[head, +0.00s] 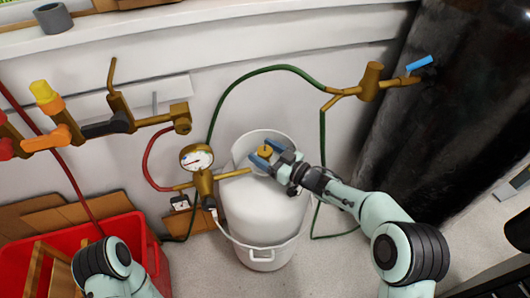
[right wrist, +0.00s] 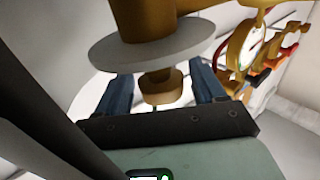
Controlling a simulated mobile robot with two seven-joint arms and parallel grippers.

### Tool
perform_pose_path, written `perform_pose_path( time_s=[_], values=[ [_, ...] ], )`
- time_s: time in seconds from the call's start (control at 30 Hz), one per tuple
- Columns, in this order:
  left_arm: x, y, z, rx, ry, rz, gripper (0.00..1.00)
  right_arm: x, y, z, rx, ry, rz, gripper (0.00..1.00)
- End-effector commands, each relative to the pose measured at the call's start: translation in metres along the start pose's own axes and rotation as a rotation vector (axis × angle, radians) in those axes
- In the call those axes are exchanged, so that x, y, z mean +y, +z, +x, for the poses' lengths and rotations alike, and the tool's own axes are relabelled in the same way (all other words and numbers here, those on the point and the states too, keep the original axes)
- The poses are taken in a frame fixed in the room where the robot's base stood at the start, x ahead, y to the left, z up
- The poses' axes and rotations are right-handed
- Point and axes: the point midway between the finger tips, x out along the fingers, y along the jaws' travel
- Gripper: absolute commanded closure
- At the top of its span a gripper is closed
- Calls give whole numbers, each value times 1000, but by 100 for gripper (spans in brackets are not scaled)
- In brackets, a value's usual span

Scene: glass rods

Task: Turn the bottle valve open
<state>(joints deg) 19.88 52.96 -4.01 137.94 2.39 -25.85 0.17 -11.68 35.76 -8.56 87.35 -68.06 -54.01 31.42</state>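The white bottle (head: 262,215) stands upright in the middle of the head view. Its brass valve knob (head: 264,151) shows at the top, between the blue fingers of my right gripper (head: 266,155). In the right wrist view the brass knob (right wrist: 162,90) sits between the two blue fingers of the right gripper (right wrist: 162,92), with a visible gap on each side. The right gripper is open around the knob. A grey disc (right wrist: 150,42) and brass body lie just beyond. My left arm shows at the lower left of the head view; its gripper is out of frame.
A brass regulator with a gauge (head: 197,158) stands just left of the bottle. Green hose (head: 262,69) arches over it to a brass fitting (head: 370,82) with a blue handle. A red crate (head: 135,235) and a dark cylinder (head: 445,120) flank the space.

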Motion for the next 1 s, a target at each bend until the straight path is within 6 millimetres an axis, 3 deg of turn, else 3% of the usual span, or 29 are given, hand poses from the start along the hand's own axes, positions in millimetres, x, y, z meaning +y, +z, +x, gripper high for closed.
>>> perform_pose_path(
  time_s=[0.3, 0.43, 0.8, 1.0],
  values=[
    [0, 0, 0, 1, 1, 0, 57, 0, 0, -1, -1, 0, 1, 25],
    [3, -4, -4, 14, 7, 4, 57, 1, 0, -12, -2, 2, 1, 25],
    [28, -30, -29, 120, 53, 35, 57, 1, -2, -91, -3, 5, 2, 25],
    [36, -40, -38, 158, 70, 45, 57, 0, -1, -122, -2, 2, 1, 25]
  ],
)
